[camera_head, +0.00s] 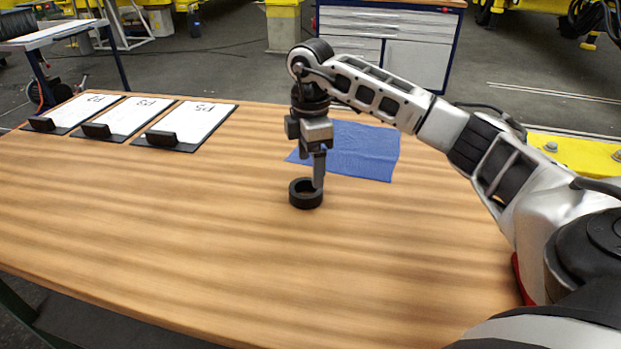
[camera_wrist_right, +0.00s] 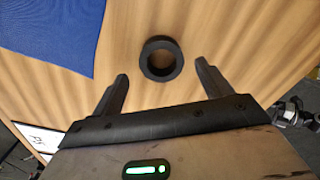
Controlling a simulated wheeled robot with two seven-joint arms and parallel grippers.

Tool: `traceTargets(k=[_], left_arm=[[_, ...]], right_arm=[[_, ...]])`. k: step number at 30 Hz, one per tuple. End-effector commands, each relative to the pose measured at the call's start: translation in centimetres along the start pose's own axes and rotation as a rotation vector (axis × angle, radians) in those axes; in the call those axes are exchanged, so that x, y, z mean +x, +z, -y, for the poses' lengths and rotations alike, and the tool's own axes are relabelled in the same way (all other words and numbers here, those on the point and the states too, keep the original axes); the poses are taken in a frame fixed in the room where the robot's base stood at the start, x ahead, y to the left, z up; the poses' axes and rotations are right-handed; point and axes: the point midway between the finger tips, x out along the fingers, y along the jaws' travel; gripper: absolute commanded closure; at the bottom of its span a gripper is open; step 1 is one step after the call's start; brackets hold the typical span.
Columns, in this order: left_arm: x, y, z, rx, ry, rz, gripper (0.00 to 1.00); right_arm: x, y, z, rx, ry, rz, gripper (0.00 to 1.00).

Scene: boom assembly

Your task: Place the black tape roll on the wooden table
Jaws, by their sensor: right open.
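The black tape roll (camera_head: 305,196) lies flat on the wooden table (camera_head: 200,240), near the middle in the head view. In the right wrist view the roll (camera_wrist_right: 161,59) shows as a dark ring, with bare wood inside and around it. My right gripper (camera_head: 318,187) points down right at the roll in the head view. In the right wrist view its two fingers (camera_wrist_right: 163,72) are spread wide, one on each side of the roll and apart from it. The right gripper is open and empty. My left gripper is in neither view.
A blue cloth (camera_head: 362,152) lies on the table behind the roll. Several clipboards (camera_head: 187,124) with black clips lie at the back left. A drawer cabinet (camera_head: 415,50) stands beyond the table. The front and left of the tabletop are clear.

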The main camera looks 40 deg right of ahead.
Motion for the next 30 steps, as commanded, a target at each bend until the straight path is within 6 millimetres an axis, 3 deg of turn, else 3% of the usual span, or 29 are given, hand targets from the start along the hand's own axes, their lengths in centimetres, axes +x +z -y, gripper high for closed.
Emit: traceTargets(k=[6,11,30], left_arm=[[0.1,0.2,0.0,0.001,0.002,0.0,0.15],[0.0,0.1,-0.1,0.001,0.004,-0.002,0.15],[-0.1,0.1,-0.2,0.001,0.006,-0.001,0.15]], right_arm=[[-4.5,-0.1,0.0,0.0,0.002,-0.001,0.22],[-6.3,-0.1,0.0,-0.001,0.001,-0.002,0.22],[-6.8,0.0,0.0,0.0,-0.002,0.0,0.22]])
